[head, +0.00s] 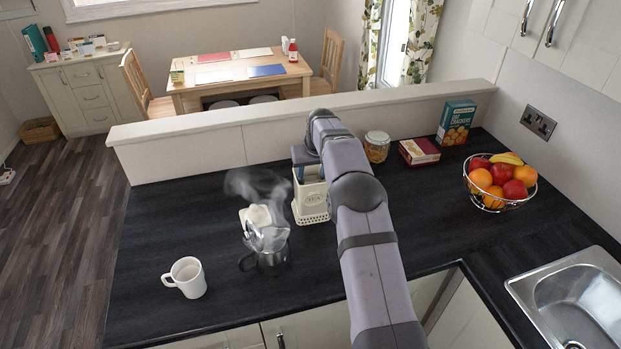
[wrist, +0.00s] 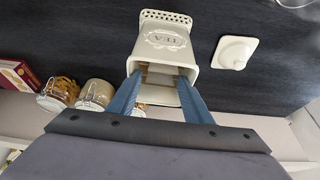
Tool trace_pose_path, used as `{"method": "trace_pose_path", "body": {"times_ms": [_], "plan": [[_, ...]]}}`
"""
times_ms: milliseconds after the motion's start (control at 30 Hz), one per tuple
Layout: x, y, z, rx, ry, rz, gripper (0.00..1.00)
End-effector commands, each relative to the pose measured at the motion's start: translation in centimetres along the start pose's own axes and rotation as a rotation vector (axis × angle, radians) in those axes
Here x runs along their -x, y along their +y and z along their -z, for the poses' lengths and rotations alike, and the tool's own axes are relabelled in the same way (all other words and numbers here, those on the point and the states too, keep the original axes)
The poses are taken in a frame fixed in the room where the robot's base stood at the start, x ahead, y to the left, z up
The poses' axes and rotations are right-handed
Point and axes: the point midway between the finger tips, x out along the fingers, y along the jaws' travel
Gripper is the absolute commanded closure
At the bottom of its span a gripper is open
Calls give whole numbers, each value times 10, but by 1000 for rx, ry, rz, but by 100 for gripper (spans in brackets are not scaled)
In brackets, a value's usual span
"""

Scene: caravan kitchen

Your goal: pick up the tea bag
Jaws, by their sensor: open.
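A cream tea canister (head: 311,201) stands upright and open on the dark worktop; it also shows in the wrist view (wrist: 163,41). Pale and tan shapes (wrist: 160,77), likely tea bags, show inside its mouth; I cannot pick out a single bag. My gripper (wrist: 158,80) is open at the canister mouth, with its two blue fingers near opposite sides of the opening. I cannot tell how far the tips reach inside. In the head view my arm partly covers the canister top.
The canister's cream lid (wrist: 234,52) lies beside it. A steaming metal pot (head: 268,256) and a white mug (head: 187,278) stand in front to the left. Behind are a glass jar (head: 377,147) and boxes (head: 419,151). A fruit basket (head: 499,183) is at right.

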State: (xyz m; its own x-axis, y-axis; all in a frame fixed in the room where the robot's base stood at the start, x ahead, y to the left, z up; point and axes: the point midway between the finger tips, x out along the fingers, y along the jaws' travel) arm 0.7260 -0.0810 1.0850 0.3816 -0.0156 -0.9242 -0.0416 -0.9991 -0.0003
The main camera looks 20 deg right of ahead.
Motion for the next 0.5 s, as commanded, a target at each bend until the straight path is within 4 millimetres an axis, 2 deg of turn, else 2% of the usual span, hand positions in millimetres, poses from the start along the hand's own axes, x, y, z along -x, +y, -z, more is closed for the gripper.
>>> {"method": "trace_pose_path", "body": {"times_ms": [200, 433, 467, 500], "plan": [[-12, 0, 0, 0, 1, 0, 55], [-14, 0, 0, 1, 1, 0, 55], [-14, 0, 0, 1, 1, 0, 59], [-14, 0, 0, 1, 1, 0, 69]]}}
